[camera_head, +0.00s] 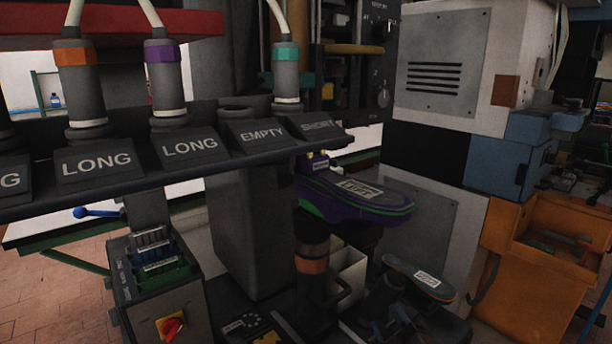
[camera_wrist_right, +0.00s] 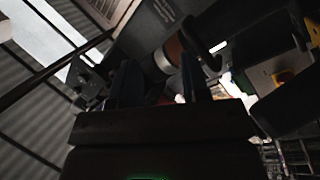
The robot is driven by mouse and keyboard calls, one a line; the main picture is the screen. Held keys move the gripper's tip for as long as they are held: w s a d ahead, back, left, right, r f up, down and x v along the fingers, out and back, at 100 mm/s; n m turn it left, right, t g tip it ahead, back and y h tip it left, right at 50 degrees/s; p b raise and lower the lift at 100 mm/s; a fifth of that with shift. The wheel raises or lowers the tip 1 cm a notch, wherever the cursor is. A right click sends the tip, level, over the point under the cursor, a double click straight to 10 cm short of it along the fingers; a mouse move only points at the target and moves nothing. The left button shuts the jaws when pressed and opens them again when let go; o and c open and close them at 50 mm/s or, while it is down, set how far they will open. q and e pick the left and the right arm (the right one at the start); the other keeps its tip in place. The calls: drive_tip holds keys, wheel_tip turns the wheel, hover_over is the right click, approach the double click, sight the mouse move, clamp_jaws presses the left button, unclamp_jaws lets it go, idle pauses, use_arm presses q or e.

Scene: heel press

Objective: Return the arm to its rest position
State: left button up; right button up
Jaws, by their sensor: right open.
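My right gripper shows in the right wrist view (camera_wrist_right: 158,85), with its two dark fingers standing apart and nothing between them. Beyond the fingers is part of the machine, with a dark cylinder that has a brown band (camera_wrist_right: 168,55). In the head view, dark parts low at the centre right are hard to tell apart from the machine, so I cannot place the right gripper there exactly. My left gripper is not in view.
A rack with tubes (camera_head: 167,80) and labels such as LONG and EMPTY crosses the left. A purple-green shoe form (camera_head: 350,205) stands at centre, with a smaller sole-shaped piece (camera_head: 418,278) below right. A control box (camera_head: 150,285) with a red knob stands low left. An orange cabinet (camera_head: 535,265) is right.

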drive_tip(key=s+d+f+m+g+h+p, duration=0.1)
drive_tip(key=s+d+f+m+g+h, duration=0.1)
drive_tip(key=s, duration=0.9)
drive_tip(key=s+d+f+m+g+h+p, duration=0.1)
drive_tip(key=s+d+f+m+g, duration=0.2)
drive_tip(key=s, duration=0.8)
drive_tip(key=s+d+f+m+g+h+p, duration=0.2)
drive_tip(key=s+d+f+m, duration=0.3)
drive_tip(key=s, duration=0.6)
wheel_tip(320, 180, down, 4)
drive_tip(key=shift+d+r+m+g+h, duration=0.15)
drive_tip(key=shift+r+m+g+h, duration=0.15)
drive_tip(key=shift+m, duration=0.9)
